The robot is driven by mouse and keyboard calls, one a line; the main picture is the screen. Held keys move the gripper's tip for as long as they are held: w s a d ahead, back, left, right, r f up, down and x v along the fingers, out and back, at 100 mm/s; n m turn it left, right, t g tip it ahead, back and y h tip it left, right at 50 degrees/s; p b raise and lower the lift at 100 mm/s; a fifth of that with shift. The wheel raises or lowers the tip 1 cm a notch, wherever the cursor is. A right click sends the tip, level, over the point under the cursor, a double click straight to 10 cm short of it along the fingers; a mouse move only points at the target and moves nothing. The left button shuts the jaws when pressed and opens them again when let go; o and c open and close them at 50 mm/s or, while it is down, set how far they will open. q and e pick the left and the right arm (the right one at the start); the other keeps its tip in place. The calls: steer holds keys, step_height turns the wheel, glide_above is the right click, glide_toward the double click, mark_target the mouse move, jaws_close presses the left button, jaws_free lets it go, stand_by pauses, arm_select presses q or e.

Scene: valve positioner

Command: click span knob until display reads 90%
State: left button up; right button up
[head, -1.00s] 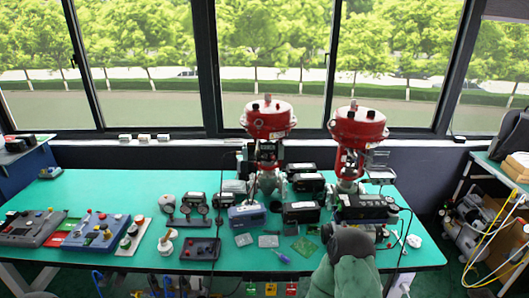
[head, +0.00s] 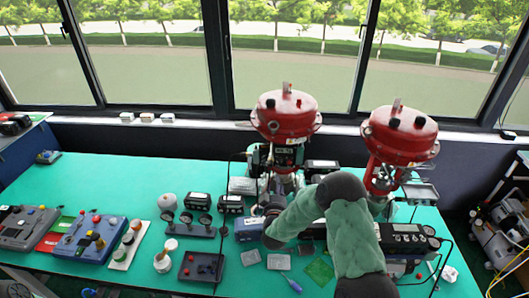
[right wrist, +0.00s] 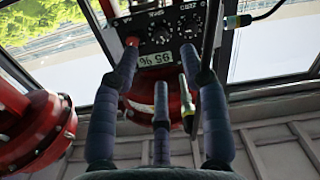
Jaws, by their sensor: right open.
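The valve positioner (head: 288,157) is a dark box under the left red actuator (head: 286,115). In the right wrist view its panel shows the span knob (right wrist: 160,35), the zero knob (right wrist: 189,27) and a white display (right wrist: 157,58) that appears to read 95 %. My right gripper (right wrist: 160,50) is open and empty, its fingers spread in front of the panel. The left-hand finger in that view reaches close to a red part at the panel's edge; contact cannot be told. In the head view my right arm hides much of the gripper (head: 268,203). My left gripper is out of view.
A second red actuator (head: 400,135) stands to the right. Gauges (head: 187,225), a blue box (head: 248,228) and small boards lie on the green table (head: 110,180). Control boxes (head: 88,238) are at the left. A cable (right wrist: 265,13) and a green-tipped rod (right wrist: 187,103) are near the panel.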

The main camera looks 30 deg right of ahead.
mark_target(278, 163)
steer(key=x, duration=0.3)
steer(key=r+x, duration=0.1)
steer(key=x, duration=0.7)
steer(key=shift+w+d+r, duration=0.1)
steer(key=shift+d+r, duration=0.15)
steer(key=shift+r, duration=0.1)
jaws_close()
